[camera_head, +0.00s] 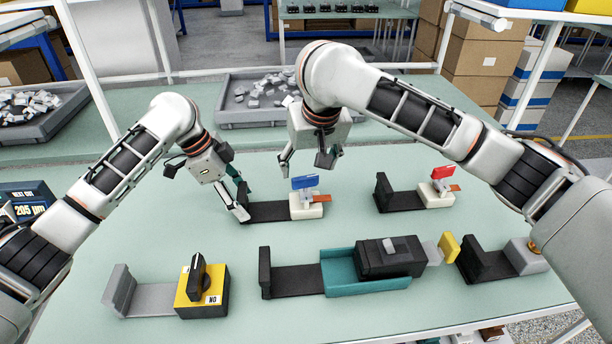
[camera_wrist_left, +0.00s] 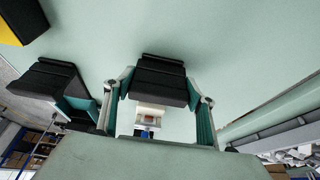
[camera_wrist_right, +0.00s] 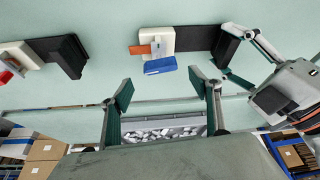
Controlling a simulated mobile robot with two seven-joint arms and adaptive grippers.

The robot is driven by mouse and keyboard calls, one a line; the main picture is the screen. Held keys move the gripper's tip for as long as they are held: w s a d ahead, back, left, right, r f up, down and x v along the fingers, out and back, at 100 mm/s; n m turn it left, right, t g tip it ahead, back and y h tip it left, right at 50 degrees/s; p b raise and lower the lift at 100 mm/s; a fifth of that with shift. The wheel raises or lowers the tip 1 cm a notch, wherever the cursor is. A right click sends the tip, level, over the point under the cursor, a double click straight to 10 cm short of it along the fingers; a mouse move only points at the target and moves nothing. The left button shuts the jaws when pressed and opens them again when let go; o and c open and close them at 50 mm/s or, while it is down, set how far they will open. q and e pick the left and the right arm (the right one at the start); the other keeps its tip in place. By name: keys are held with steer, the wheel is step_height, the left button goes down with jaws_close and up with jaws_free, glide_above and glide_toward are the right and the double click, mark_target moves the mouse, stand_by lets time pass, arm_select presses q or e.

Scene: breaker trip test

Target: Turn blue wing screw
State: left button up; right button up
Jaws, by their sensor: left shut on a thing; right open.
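The blue wing screw (camera_head: 305,182) stands on a white block (camera_head: 307,206) at the right end of a dark fixture (camera_head: 268,212). Its blue wing also shows in the right wrist view (camera_wrist_right: 160,66). My left gripper (camera_head: 243,200) is shut on the black upright end wall (camera_wrist_left: 158,78) at the fixture's left end, one finger on each side. My right gripper (camera_head: 305,164) is open and empty, pointing down, above and behind the blue wing. In the right wrist view the wing lies ahead of the gap between its fingertips (camera_wrist_right: 161,88), apart from both.
A similar fixture with a red wing (camera_head: 442,173) stands to the right. In front are a yellow-black switch unit (camera_head: 202,290), a teal holder (camera_head: 350,290) with a black breaker (camera_head: 392,262), and a grey-ended fixture (camera_head: 524,257). Grey bins of parts (camera_head: 228,118) stand behind.

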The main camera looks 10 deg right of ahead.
mark_target(306, 178)
steer(key=x, duration=0.5)
steer(key=shift+w+f, duration=0.1)
steer(key=shift+f, duration=0.25)
steer(key=shift+c, duration=0.3)
steer(key=c, duration=1)
